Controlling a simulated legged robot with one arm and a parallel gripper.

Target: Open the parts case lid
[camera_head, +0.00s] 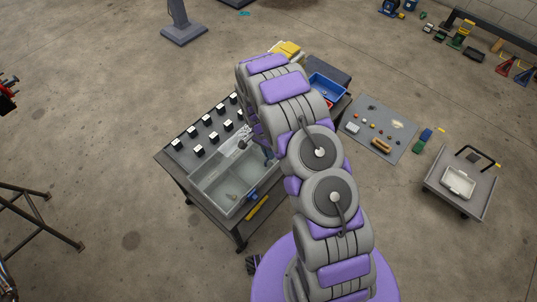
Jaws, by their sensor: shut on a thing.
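The grey parts case (207,200) sits on the dark cart, left of my arm. Its divided compartments show through the top, with a small pale part in the front one. A blue latch (253,194) is on its front right side. A pale, see-through panel (231,153), which looks like the lid, stands along the case's back side. My gripper (268,152) is at the case's right back, partly hidden by my arm. It is shut at the panel's right end; the exact grip point is too small to make out.
Several black-and-white blocks (200,150) stand on the cart (165,158) behind the case. A blue bin (328,90) and yellow items (287,50) lie beyond my arm. A grey mat (378,118) with small parts and a trolley (470,205) are at right.

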